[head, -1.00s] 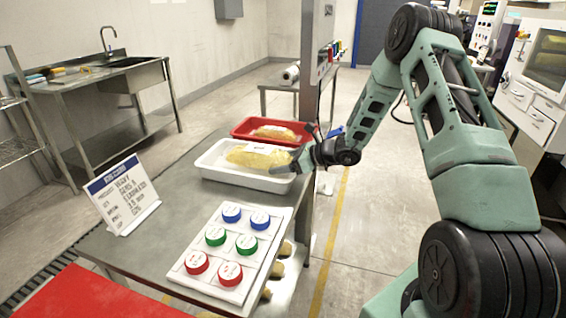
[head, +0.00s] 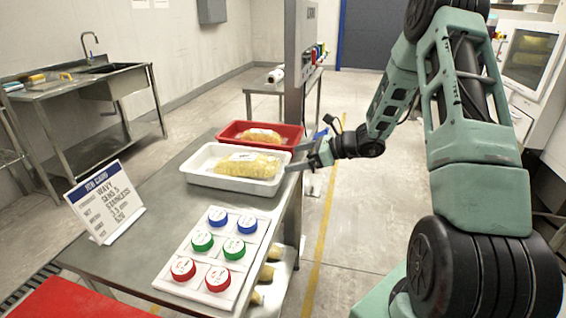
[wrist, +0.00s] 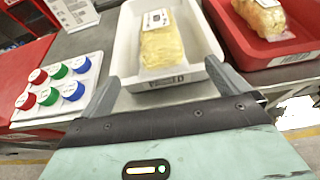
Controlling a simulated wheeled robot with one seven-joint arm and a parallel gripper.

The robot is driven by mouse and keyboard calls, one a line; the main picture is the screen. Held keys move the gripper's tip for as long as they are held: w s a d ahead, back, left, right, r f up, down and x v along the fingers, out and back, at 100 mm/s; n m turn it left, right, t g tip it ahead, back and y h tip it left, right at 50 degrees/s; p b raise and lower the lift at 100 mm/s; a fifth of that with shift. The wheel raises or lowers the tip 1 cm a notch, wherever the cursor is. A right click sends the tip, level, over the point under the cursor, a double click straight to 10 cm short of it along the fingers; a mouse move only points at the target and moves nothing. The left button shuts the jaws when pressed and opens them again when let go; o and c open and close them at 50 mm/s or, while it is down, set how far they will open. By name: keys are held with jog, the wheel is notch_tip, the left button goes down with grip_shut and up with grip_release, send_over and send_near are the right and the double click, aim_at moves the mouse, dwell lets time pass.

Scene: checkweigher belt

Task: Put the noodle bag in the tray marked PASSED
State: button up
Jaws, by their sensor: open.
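A clear bag of yellow noodles (head: 247,164) with a white label lies in the white tray (head: 201,177) on the steel table. The wrist view also shows this bag (wrist: 161,45) inside the white tray (wrist: 130,50), whose near wall carries a dark marking that I cannot fully read. My gripper (head: 302,156) is at the tray's right side. In the wrist view my gripper (wrist: 160,76) has its fingers wide apart, with nothing between them, at the tray's near wall. It is apart from the bag.
A red tray (head: 228,131) with another yellow bag (head: 262,136) stands just behind the white one. A white board with red, green and blue round caps (head: 203,241) and a standing job card (head: 104,203) are nearer. A grey post (head: 297,70) rises beside the trays.

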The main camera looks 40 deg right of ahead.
jog(key=s+a+r+n+g, duration=0.25)
jog(key=s+a+n, duration=0.2)
jog(key=a, duration=0.35)
jog(key=s+a+r+n+g+y, duration=0.1)
jog(key=s+a+n+g, duration=0.3)
jog(key=a, duration=0.5)
jog(key=s+a+r+n+g, duration=0.1)
jog(key=s+a+n+g, duration=0.1)
jog(key=a+n+g, duration=0.35)
jog(key=s+a+r+n+h, duration=0.1)
jog(key=s+a+n+h, duration=0.2)
jog(key=s+n, duration=0.4)
jog(key=s+a+n+h, duration=0.3)
jog(key=s+a+n, duration=0.2)
jog(key=s+n, duration=0.2)
jog(key=s+a+r+n+t+h, duration=0.1)
jog(key=s+a+n+h, duration=0.1)
jog(key=s+a+n, duration=0.2)
jog(key=shift+s+r+n+h, duration=0.4)
jog(key=shift+s+n, duration=1.35)
jog(key=shift+n, duration=0.25)
